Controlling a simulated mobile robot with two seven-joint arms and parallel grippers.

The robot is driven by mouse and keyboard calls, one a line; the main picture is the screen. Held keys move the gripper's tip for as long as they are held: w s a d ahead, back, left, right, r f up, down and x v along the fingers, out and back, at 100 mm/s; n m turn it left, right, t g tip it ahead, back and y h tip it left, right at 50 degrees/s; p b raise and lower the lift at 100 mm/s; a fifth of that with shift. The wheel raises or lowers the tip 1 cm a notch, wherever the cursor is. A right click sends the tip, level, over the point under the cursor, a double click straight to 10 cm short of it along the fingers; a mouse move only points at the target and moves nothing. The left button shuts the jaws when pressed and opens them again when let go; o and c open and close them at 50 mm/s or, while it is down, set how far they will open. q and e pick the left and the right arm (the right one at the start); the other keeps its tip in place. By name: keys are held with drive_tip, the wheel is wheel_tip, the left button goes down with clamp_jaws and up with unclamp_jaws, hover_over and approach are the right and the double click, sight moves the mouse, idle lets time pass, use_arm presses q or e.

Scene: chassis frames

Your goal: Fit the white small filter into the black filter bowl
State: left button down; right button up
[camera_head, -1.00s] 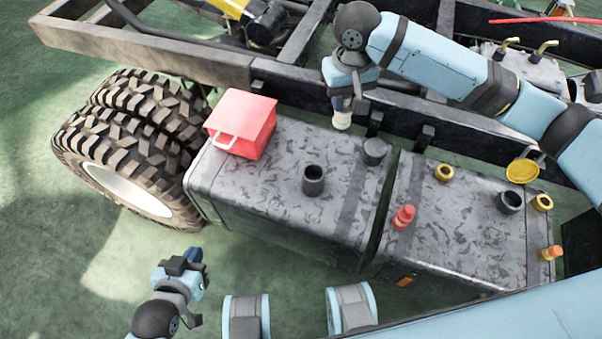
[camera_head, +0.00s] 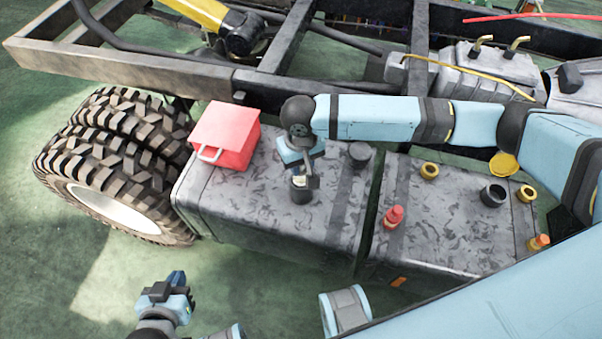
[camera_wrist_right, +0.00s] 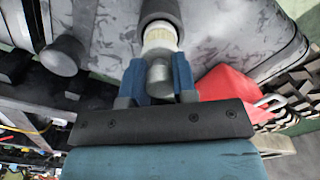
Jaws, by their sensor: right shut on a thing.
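My right gripper (camera_head: 302,174) is over the left grey tank, right above the black filter bowl (camera_head: 301,195). In the right wrist view the gripper (camera_wrist_right: 159,80) is shut on the white small filter (camera_wrist_right: 160,38), with a finger on each side of its grey end. The filter's far end meets the black bowl (camera_wrist_right: 158,10); how deep it sits inside I cannot tell. In the head view the filter (camera_head: 299,181) is mostly hidden by the gripper. My left gripper (camera_head: 177,285) is low at the left, away from the tanks; its fingers are too small to read.
A red box (camera_head: 222,138) with a handle stands on the left tank beside my right gripper. A black cap (camera_head: 360,152) is at the tank's back right. The right tank bears a red bottle-like piece (camera_head: 393,216), a black bowl (camera_head: 493,195) and yellow rings (camera_head: 429,171).

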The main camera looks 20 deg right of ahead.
sight(301, 173)
wheel_tip(301, 173, down, 4)
drive_tip(key=shift+f+b, duration=0.1)
drive_tip(key=shift+b, duration=0.3)
drive_tip(key=o, duration=0.9)
